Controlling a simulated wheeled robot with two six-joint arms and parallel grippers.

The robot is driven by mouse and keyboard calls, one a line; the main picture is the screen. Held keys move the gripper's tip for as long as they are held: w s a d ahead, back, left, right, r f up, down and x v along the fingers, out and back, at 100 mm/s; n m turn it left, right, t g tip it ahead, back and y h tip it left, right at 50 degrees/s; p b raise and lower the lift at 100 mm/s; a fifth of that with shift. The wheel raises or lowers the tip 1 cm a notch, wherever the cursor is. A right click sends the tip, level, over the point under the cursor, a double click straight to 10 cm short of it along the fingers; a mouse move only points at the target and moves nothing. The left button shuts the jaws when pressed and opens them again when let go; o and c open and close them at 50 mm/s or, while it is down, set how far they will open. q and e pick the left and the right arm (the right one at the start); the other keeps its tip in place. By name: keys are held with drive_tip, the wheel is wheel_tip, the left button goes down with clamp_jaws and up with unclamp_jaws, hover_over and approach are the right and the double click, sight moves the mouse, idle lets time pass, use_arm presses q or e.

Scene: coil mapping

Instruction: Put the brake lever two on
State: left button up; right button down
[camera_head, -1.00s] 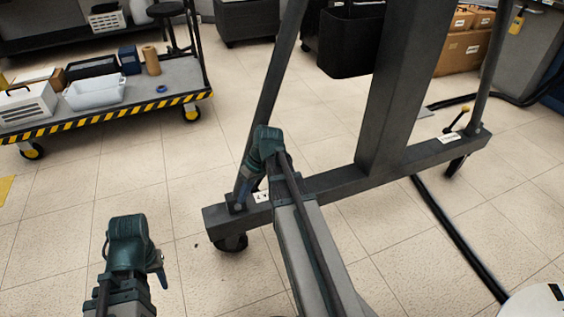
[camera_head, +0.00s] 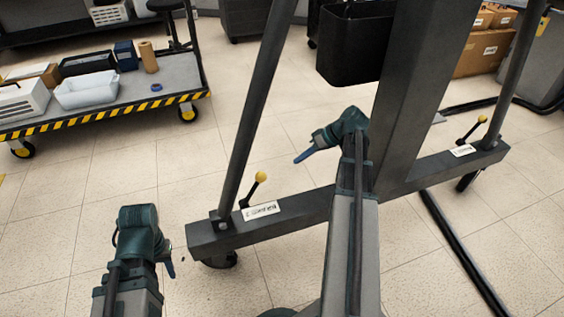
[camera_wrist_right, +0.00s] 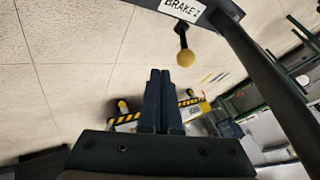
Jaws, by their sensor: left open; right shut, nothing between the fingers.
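A brake lever with a yellow knob (camera_head: 261,178) stands on the left part of the grey frame's base beam (camera_head: 300,212), behind a white label (camera_head: 261,211). A second yellow-knobbed lever (camera_head: 482,120) stands at the beam's right end by another label (camera_head: 463,150). Neither label's number is readable in the head view. My right gripper (camera_head: 304,156) is shut and empty, right of and apart from the left lever. The right wrist view shows its closed fingers (camera_wrist_right: 160,100) below a yellow knob (camera_wrist_right: 186,58) and a "BRAKE" label (camera_wrist_right: 182,9). My left gripper (camera_head: 169,268) is open and empty at lower left.
A flat cart (camera_head: 100,108) with bins and boxes stands at the upper left. A black bin (camera_head: 352,45) hangs near the frame's upright post (camera_head: 415,90). A black cable (camera_head: 460,250) runs over the floor at right.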

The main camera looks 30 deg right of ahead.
use_arm(q)
drive_tip(key=shift+w+d, duration=0.25)
drive_tip(key=shift+d, duration=0.25)
use_arm(e)
drive_tip(key=shift+w+d, duration=0.25)
drive_tip(key=shift+d, duration=0.4)
use_arm(q)
wheel_tip(320, 180, down, 7)
drive_tip(key=b, duration=0.6)
drive_tip(key=shift+b, duration=0.4)
use_arm(e)
drive_tip(key=w+a+f, duration=0.4)
drive_tip(key=a+f, duration=0.2)
drive_tip(key=a, duration=0.2)
drive_tip(key=shift+w+a+f, duration=0.25)
drive_tip(key=shift+a+f, duration=0.1)
drive_tip(key=shift+a, duration=0.05)
